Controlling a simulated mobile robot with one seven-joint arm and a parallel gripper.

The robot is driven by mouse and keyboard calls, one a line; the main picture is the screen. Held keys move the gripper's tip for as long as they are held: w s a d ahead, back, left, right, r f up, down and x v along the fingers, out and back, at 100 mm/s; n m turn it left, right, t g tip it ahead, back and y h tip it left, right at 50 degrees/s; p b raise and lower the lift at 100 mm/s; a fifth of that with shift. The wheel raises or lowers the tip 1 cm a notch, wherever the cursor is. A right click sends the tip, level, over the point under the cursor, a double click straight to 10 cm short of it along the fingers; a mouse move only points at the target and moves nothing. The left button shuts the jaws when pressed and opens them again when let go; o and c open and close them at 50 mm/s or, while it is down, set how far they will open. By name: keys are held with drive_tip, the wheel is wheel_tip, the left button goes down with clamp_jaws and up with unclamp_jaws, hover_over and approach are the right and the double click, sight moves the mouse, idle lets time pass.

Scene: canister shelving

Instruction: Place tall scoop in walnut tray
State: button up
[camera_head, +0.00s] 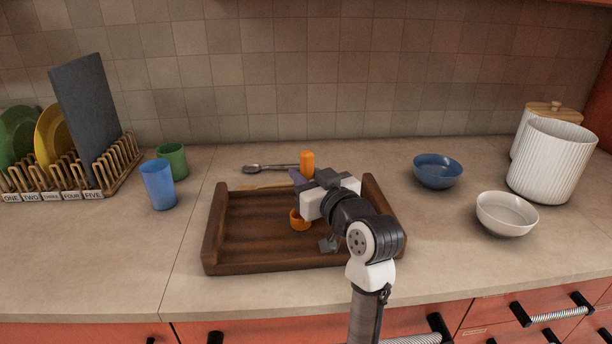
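The orange scoop shows in two parts: an upright handle end (307,163) above my gripper and a small round cup (299,222) below it. The stretch between them is hidden by my gripper. The cup appears over the floor of the walnut tray (232,265), a dark brown wooden tray on the counter; I cannot tell whether it touches. My gripper (308,202), with a white body, is over the tray's back right part, at the scoop's middle. Its fingertips are hidden, so its grip on the scoop does not show.
A metal spoon (262,168) and a partly hidden wooden utensil (258,187) lie behind the tray. Blue (158,186) and green (172,160) cups stand left, beside a plate rack (112,172). Blue (437,172) and white (506,215) bowls and a white canister (550,165) stand right.

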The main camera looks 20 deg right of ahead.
drive_tip(key=o, duration=0.4)
drive_tip(key=shift+c, duration=0.2)
drive_tip(key=shift+r+p, duration=0.3)
drive_tip(key=shift+r, duration=0.05)
drive_tip(key=s+d+b, duration=0.1)
drive_tip(key=s+b, duration=0.2)
drive_tip(key=s, duration=0.9)
drive_tip(key=shift+d, duration=0.35)
